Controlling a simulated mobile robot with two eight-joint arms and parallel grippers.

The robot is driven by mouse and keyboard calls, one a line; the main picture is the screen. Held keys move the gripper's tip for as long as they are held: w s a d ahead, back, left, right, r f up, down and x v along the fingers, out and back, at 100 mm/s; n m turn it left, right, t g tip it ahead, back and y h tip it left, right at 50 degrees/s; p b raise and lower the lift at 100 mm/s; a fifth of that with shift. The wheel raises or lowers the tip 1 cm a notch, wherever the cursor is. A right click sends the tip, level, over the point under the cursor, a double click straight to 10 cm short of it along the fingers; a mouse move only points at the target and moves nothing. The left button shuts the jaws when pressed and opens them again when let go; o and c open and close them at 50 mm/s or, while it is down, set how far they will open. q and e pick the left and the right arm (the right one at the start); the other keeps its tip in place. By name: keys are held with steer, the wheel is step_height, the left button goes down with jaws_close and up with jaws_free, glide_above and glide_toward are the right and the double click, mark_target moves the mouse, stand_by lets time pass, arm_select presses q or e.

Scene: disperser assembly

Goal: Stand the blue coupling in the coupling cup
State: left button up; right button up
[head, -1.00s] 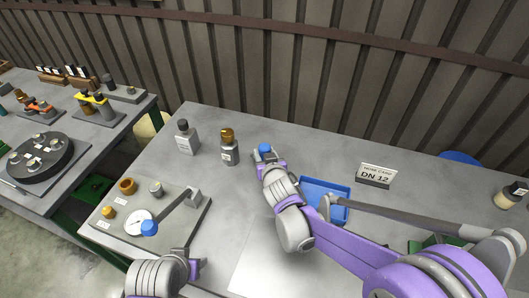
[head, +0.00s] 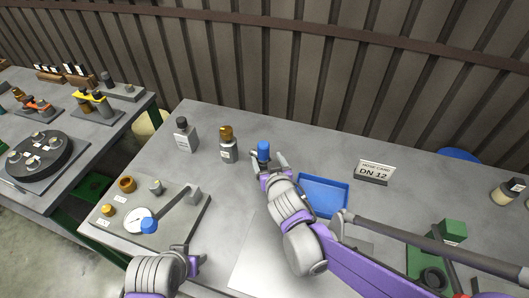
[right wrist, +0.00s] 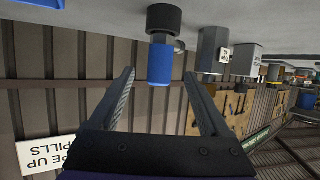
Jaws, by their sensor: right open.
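The blue coupling (head: 264,147) stands upright near the middle of the table. In the right wrist view, which is upside down, the blue coupling (right wrist: 160,63) sits in a short black round cup (right wrist: 163,18) on the table. My right gripper (head: 270,164) is open, just in front of the coupling. In the right wrist view its two fingers lie apart on either side of the coupling's free end, with gaps showing. My left gripper (head: 196,262) is low in the head view, away from the coupling; its jaws are not clear.
A blue tray (head: 342,205) lies right of my right gripper, before a DN 12 card (head: 375,172). A board with a blue-ended lever (head: 149,225) lies at left.

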arm_select(q)
steer(key=shift+r, duration=0.3)
arm_select(e)
steer(key=shift+v, duration=2.15)
